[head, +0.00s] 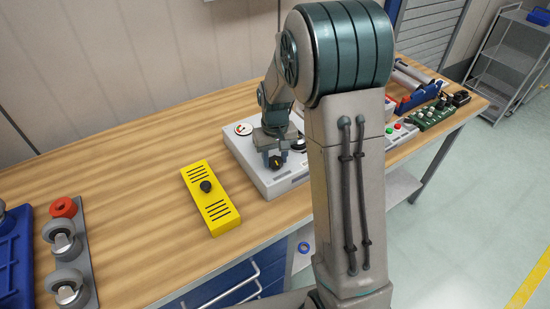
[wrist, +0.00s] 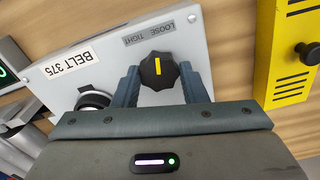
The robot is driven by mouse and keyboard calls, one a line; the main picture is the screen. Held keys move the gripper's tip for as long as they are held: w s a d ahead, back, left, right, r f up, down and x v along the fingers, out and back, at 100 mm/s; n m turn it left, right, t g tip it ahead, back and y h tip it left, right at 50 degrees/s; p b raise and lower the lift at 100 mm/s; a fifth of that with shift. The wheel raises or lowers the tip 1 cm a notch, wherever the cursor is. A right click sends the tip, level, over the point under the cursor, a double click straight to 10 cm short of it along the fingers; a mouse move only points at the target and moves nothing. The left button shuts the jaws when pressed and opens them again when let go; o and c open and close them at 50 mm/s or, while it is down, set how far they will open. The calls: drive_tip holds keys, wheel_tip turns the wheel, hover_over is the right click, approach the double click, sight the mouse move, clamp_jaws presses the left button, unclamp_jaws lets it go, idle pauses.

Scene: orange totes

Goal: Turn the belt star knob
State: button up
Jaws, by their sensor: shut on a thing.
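The belt star knob (wrist: 158,70) is black with a yellow pointer line, on a light grey panel (wrist: 215,35) marked "BELT 375" and "LOOSE TIGHT". My gripper (wrist: 157,85) has its two blue-grey fingers on either side of the knob, shut on it. In the head view the knob (head: 275,162) shows just below my gripper (head: 274,153), on the grey box (head: 257,178). My arm hides part of the box.
A yellow box with a black knob (head: 211,195) stands left of the grey box. Another round knob (wrist: 95,97) is beside my left finger. Castors (head: 66,240) and a blue bin (head: 12,245) are at far left. Several control boxes stand at right. The wooden bench (head: 130,170) is clear between.

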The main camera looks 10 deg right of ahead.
sight(274, 160)
drive_tip(key=m+b, duration=0.1)
drive_tip(key=m, duration=0.4)
drive_tip(key=shift+m, duration=0.3)
drive_tip(key=m, duration=0.5)
drive_tip(key=shift+w+r, duration=0.1)
drive_tip(key=shift+m, duration=0.4)
drive_tip(key=o, duration=1)
wheel_tip(274, 160, up, 14)
drive_tip(key=shift+a+f+b, duration=0.1)
drive_tip(key=shift+b, duration=0.6)
